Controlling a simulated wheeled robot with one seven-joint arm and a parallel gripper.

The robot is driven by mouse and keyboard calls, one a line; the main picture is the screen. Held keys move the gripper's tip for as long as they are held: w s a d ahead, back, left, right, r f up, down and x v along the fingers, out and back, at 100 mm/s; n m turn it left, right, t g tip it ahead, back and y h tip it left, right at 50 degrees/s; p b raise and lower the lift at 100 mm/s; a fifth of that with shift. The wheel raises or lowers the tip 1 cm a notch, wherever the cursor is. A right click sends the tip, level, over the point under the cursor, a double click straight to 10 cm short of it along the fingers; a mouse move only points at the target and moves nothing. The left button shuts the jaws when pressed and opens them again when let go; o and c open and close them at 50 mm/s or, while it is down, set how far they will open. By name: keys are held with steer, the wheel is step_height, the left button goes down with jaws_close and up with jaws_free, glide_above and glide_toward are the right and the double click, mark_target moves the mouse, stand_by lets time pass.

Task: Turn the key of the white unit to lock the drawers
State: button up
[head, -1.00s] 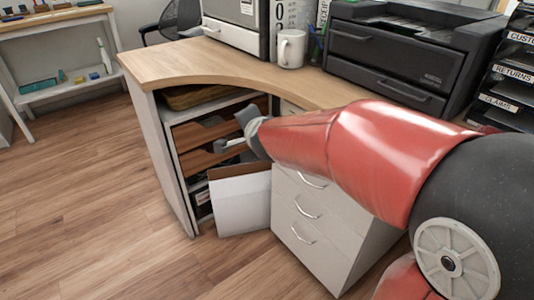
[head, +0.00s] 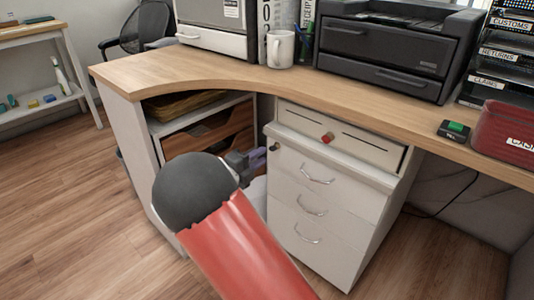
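The white drawer unit (head: 353,196) stands under the desk, with several silver handles on its front. A small red knob-like piece (head: 328,137), perhaps the key, sits on the panel above the handled drawers. I cannot make out which way it is turned. A small dark piece (head: 275,146) shows near the unit's upper left edge. My gripper (head: 257,159) is left of the unit's front, below and left of the red piece and apart from it in the picture. It is partly hidden by my wrist, and I cannot see whether its fingers are apart.
The wooden desk top (head: 215,65) overhangs the unit. An open shelf compartment (head: 205,130) is on the left. On the desk are a white mug (head: 281,49), a black printer (head: 385,45), a small green-topped device (head: 454,131) and a red bin (head: 505,135). Floor right of the unit is clear.

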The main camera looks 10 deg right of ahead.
mark_target(273, 148)
steer(key=shift+x, duration=2)
jaws_close()
